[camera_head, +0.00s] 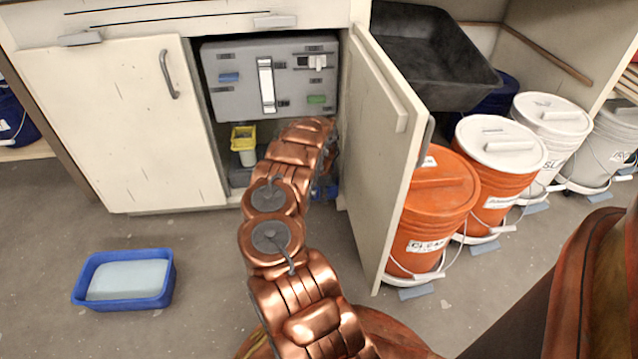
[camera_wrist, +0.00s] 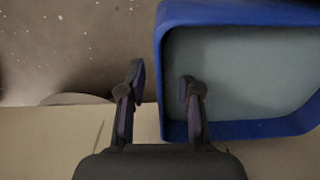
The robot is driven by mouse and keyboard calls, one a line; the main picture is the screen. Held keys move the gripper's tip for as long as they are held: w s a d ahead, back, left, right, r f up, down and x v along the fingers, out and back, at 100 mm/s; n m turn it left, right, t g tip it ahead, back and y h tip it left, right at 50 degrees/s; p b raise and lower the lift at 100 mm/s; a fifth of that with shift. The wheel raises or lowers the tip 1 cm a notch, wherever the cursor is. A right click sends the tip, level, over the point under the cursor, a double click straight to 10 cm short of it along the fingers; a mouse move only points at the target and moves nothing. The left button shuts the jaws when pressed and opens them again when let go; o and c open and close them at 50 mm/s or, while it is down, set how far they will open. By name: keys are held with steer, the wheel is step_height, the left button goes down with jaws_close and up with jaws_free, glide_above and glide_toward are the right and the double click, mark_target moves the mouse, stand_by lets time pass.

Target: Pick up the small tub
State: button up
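A blue tub (camera_wrist: 163,70) with a pale grey-blue inside fills the right of the wrist view. My gripper (camera_wrist: 160,88) is open there: its two dark fingers are apart, one left of the tub's left wall and one over the tub's inside. I cannot tell whether they touch it. In the head view my arm reaches into the open cabinet and hides most of my gripper. Some blue (camera_head: 325,188) shows beside the arm low in the cabinet, mostly hidden. Another blue tub (camera_head: 125,302) with a pale block inside stands on the open floor at left.
The open cabinet door (camera_head: 375,150) stands right of my arm. A grey panel box (camera_head: 225,95) and a yellow-rimmed cup (camera_head: 243,145) are inside the cabinet. Orange buckets (camera_head: 430,205) and white buckets (camera_head: 560,125) line the right. The floor at left is mostly clear.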

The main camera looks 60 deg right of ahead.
jaws_close()
stand_by(0.7)
